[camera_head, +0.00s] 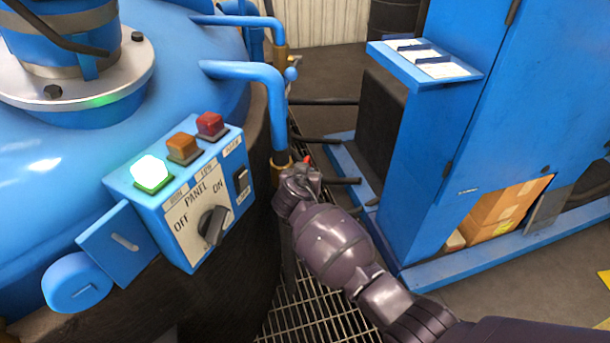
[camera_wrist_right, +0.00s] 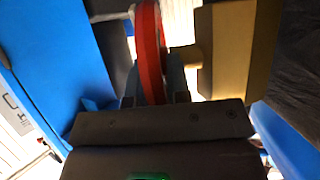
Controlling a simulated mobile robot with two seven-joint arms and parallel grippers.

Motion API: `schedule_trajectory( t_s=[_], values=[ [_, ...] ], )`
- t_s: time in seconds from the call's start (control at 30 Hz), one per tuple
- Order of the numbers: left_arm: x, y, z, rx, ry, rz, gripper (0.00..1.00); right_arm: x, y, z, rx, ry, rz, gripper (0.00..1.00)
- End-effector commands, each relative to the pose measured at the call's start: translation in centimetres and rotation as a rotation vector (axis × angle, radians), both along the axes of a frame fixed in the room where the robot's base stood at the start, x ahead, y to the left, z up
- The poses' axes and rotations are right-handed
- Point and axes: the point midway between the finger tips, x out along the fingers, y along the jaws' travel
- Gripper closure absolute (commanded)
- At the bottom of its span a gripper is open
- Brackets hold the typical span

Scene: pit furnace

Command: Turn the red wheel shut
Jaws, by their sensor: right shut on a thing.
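My right arm comes in from the lower right in the head view. Its gripper (camera_head: 298,176) is at the brass fitting under the bent blue pipe and hides most of the wheel. Only a small bit of the red wheel (camera_head: 307,160) shows above it. In the right wrist view the red wheel (camera_wrist_right: 149,45) is seen edge-on, its rim between the fingers of my right gripper (camera_wrist_right: 155,92), which is shut on it. The brass valve body (camera_wrist_right: 225,50) is just right of the wheel. My left gripper is not in view.
A blue control panel (camera_head: 192,205) with a black knob and a lit green lamp is on the blue furnace at left. A blue cabinet (camera_head: 510,110) with a small shelf (camera_head: 425,62) stands at right. Dark rods stick out near my gripper. Floor grating (camera_head: 315,310) lies below.

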Motion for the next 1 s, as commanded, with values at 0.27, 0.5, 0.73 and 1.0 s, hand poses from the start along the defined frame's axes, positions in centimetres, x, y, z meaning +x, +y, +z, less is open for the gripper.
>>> schedule_trajectory(
  t_s=[0.27,0.5,0.73,1.0],
  values=[
    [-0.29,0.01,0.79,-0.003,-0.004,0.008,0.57,0.14,-0.01,0.41,0.035,0.123,-0.001,1.00],
    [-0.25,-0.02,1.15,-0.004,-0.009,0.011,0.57,0.14,-0.05,0.12,0.045,0.166,-0.001,1.00],
    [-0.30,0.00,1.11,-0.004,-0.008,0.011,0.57,0.12,-0.07,-0.02,0.046,0.172,-0.001,1.00],
    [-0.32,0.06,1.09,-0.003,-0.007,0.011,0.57,0.13,-0.07,0.00,0.045,0.171,-0.001,0.68]
  ],
)
